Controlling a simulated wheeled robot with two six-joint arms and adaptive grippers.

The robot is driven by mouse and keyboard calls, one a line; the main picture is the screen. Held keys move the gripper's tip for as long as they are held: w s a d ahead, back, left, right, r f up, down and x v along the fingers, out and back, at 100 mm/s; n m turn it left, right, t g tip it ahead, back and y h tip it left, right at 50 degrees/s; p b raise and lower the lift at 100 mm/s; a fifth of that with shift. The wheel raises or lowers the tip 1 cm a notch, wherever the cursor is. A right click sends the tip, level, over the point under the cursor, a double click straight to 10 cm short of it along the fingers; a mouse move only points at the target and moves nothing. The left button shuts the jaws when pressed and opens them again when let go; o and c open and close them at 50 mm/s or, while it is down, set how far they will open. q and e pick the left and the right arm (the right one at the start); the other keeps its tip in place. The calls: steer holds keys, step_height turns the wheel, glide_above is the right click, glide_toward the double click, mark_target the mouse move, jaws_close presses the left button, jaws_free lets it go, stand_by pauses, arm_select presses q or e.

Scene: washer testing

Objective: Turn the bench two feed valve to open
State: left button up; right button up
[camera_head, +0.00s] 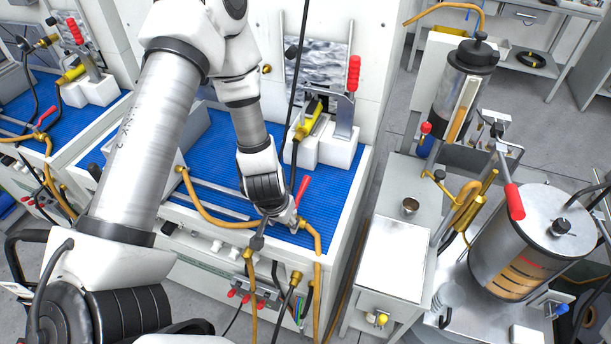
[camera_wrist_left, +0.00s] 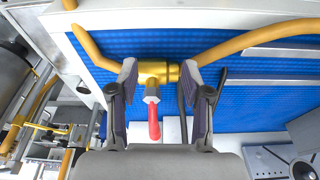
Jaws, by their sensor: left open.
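The feed valve (camera_wrist_left: 158,72) is a brass body in a yellow hose line on the blue mat of the middle bench. Its red handle (camera_wrist_left: 153,122) points down in the left wrist view, across the line of the hose. In the head view the red handle (camera_head: 303,188) stands just beyond my left gripper (camera_head: 284,217), which partly hides the valve body. In the left wrist view my left gripper (camera_wrist_left: 157,88) is open, with one finger on each side of the valve body and handle. I cannot tell whether the fingers touch it. My right gripper is not in view.
A yellow hose (camera_head: 205,215) runs along the bench's blue mat (camera_head: 335,188). A clamp with a red grip (camera_head: 353,75) stands behind. A thin black cable (camera_head: 300,60) hangs close to my left gripper. A steel cart (camera_head: 392,258) and a cylindrical tank (camera_head: 520,245) stand to the right.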

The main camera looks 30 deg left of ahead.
arm_select(q)
steer(key=n+t+h, duration=0.1)
steer(key=t, duration=0.1)
glide_toward(302, 184)
step_height(302, 184, down, 2)
steer(key=b+x, duration=0.3)
steer(key=x, duration=0.1)
steer(key=w+b+x, duration=0.1)
steer(key=b+x, duration=0.2)
steer(key=shift+w+f+b, duration=0.1)
steer(key=shift+f+b, duration=0.1)
steer(key=shift+b, duration=0.15)
steer(key=shift+d+r, duration=0.1)
steer(key=shift+r, duration=0.05)
jaws_close()
